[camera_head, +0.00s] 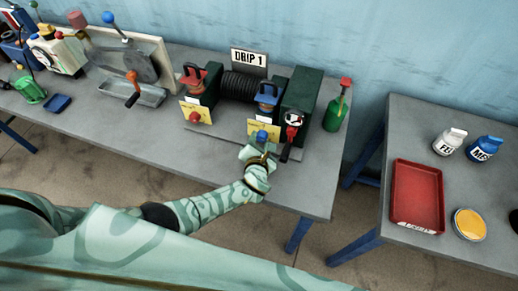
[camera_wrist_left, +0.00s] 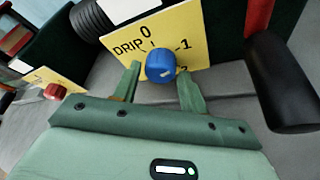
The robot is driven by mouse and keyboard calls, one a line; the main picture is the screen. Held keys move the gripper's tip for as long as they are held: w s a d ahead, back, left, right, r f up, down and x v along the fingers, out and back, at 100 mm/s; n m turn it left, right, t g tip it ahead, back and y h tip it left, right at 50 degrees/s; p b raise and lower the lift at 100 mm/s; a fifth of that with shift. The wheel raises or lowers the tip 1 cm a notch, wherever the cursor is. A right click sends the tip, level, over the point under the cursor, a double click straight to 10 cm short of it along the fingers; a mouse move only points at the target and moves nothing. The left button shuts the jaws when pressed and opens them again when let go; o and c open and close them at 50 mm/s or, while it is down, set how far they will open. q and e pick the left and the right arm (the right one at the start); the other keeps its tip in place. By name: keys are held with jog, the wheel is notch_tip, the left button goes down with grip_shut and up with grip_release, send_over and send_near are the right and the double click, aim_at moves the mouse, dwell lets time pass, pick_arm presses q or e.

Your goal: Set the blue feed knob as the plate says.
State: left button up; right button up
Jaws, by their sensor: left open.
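The blue feed knob (camera_head: 262,136) sits on a yellow dial plate (camera_head: 252,127) on the front of the green machine. In the left wrist view the blue knob (camera_wrist_left: 161,63) has a small pale mark low on its face. The yellow dial (camera_wrist_left: 186,36) reads DRIP, with 0 at the top and 1 to the right; lower marks are partly hidden. The plate (camera_head: 249,62) above the machine reads DRIP 1. My left gripper (camera_head: 262,150) is open, its fingers (camera_wrist_left: 162,85) on either side of the knob; contact cannot be told. My right gripper is not in view.
A red knob (camera_head: 195,117) on another yellow dial is to the left. A black handle (camera_wrist_left: 285,85) juts out close to the right of my left gripper. A green oil can (camera_head: 334,113) stands at the right. A second table holds a red tray (camera_head: 394,206).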

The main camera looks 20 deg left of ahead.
pick_arm(q)
jog(key=p+v, duration=0.3)
jog(key=v, duration=0.4)
jog(key=shift+s+r, duration=0.25)
jog(key=shift+s, duration=0.05)
jog(key=p+v, duration=0.1)
jog(key=v, duration=0.7)
jog(key=shift+s, duration=0.25)
jog(key=shift+f, duration=0.1)
